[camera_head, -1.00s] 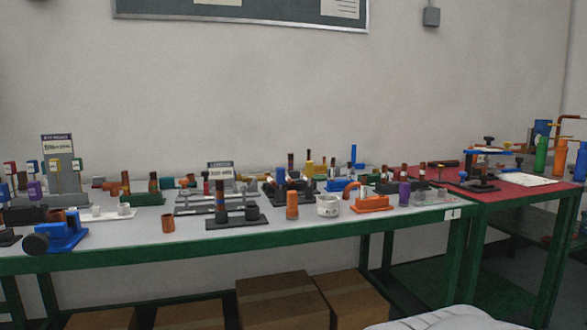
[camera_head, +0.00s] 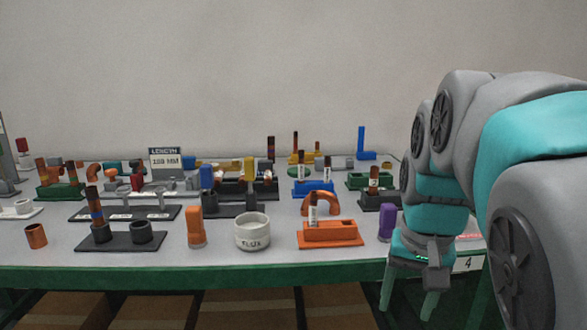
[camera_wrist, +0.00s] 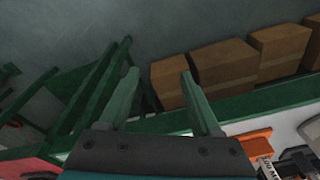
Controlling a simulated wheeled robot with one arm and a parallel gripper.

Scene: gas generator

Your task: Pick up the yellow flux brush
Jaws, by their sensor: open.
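My gripper (camera_head: 409,295) hangs at the table's front edge on the right, fingers downward, open and empty, well right of the yellow piece and nearer to me. In the wrist view my gripper (camera_wrist: 159,75) shows two spread fingers with nothing between them. The yellow piece is not seen there.
An orange block with a pipe bend (camera_head: 332,235), a purple piece (camera_head: 386,223) and an orange upright piece (camera_head: 195,226) stand along the front. Several racks crowd the table behind. Cardboard boxes (camera_wrist: 222,72) lie under the green table edge (camera_wrist: 245,105).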

